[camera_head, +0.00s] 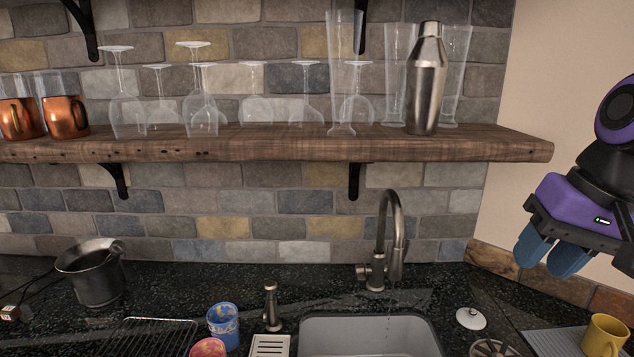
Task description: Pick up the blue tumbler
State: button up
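My gripper (550,258) is purple with blue fingers and hangs high at the right edge, far from the tumbler. The fingers overlap closely from this angle, so the gap between them is unclear. I see nothing held in them.
A red cup (208,348) stands close in front of the tumbler. A dispenser (271,308), sink (368,335) and tall faucet (385,240) lie to its right, a wire rack (150,338) and metal pot (93,275) to its left. A glass-laden shelf (270,146) hangs above.

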aim_at(223, 320)
jog(key=j, duration=0.7)
jog(key=k+j, duration=0.1)
jog(key=j, duration=0.65)
jog(key=k+j, duration=0.1)
jog(key=j, duration=0.6)
